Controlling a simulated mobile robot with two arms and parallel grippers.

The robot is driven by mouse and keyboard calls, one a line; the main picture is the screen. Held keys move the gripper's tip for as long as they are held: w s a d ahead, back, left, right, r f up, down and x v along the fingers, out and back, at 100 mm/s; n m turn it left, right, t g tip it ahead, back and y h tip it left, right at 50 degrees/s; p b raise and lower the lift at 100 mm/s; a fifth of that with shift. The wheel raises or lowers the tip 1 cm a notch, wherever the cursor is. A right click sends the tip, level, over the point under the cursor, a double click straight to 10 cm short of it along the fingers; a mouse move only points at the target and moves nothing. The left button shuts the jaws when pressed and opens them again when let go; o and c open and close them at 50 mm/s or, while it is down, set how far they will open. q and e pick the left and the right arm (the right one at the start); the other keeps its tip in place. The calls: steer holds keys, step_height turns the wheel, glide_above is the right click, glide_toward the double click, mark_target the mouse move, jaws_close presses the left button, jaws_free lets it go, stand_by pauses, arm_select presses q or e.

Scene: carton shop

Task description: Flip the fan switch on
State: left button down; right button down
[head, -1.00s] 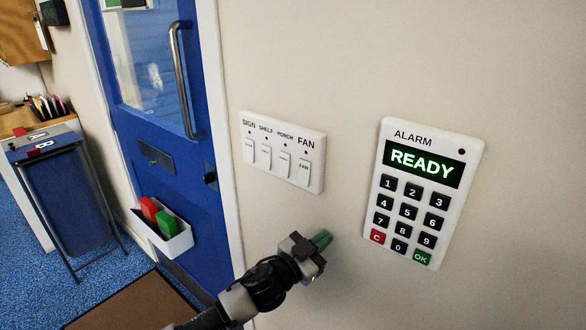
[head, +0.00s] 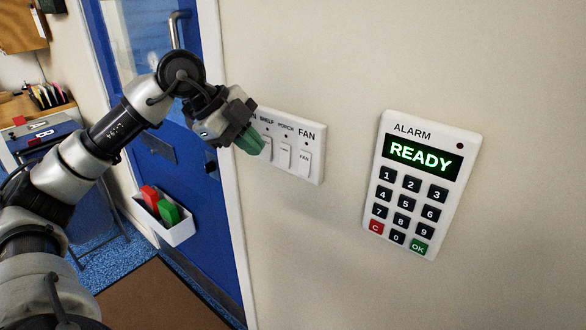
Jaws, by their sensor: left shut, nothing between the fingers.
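The white switch panel (head: 316,172) is on the beige wall, right of the blue door. The fan switch (head: 304,160) is its rightmost rocker, under the label FAN. The porch switch (head: 284,156) is beside it. My left gripper (head: 251,142) is shut and empty, with green fingertips in front of the panel's left part. It covers the sign switch and part of the shelf switch. I cannot tell whether the fingertips touch the panel. The fan switch is clear of the gripper. My right gripper is not in view.
An alarm keypad (head: 424,184) showing READY is on the wall at the right. The blue door (head: 190,215) has a metal handle (head: 176,30). A white bin (head: 176,228) with red and green items hangs low on the door. The wall between panel and keypad is free.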

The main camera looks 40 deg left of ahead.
mark_target(304, 164)
arm_select(q)
steer(key=shift+s+a+r, duration=0.1)
steer(key=shift+a, duration=0.25)
steer(key=w+d+f+p, duration=0.1)
steer(key=w+f, duration=0.1)
steer(key=f, duration=0.1)
steer(key=w+d+f+p, duration=0.1)
steer(key=w+d+f, duration=0.1)
steer(key=w, duration=0.1)
steer(key=w+d+f+p, duration=0.1)
steer(key=w+f+p, duration=0.1)
steer(key=w+f, duration=0.1)
steer(key=shift+d+f, duration=0.2)
steer(key=shift+f, duration=0.1)
steer(key=shift+w+f, duration=0.1)
